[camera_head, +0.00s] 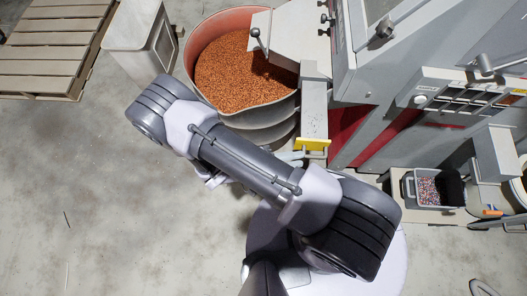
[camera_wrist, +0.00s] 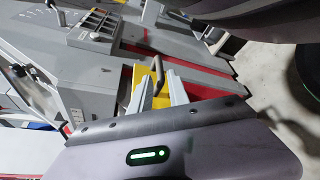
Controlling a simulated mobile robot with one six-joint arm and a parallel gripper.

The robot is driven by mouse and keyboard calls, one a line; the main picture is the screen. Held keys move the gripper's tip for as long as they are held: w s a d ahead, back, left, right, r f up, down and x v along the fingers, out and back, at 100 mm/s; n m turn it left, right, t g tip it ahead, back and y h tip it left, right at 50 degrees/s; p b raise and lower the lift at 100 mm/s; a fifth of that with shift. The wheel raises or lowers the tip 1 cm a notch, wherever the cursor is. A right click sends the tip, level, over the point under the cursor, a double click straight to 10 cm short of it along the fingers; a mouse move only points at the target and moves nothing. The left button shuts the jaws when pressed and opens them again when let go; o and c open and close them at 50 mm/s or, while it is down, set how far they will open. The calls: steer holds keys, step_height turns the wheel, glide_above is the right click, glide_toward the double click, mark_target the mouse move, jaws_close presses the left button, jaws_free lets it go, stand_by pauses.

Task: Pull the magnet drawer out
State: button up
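The magnet drawer's yellow front (camera_head: 313,144) shows in the head view at the lower end of a grey chute on the machine, right of the round bin. My gripper (camera_wrist: 160,76) is open, with a clear gap between the fingers. In the head view my gripper (camera_head: 294,156) is mostly hidden by my arm, close to the yellow front. I cannot tell whether the fingers touch the drawer.
A large round bin (camera_head: 190,50) of copper granules stands left of the chute. The grey and red machine (camera_head: 410,75) fills the right side. A small grey tub (camera_head: 411,190) with mixed granules stands at right. A pallet (camera_head: 45,55) lies at upper left. The floor at lower left is clear.

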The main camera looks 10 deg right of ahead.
steer(key=p+v, duration=0.1)
steer(key=v, duration=0.9)
steer(key=shift+a, duration=0.4)
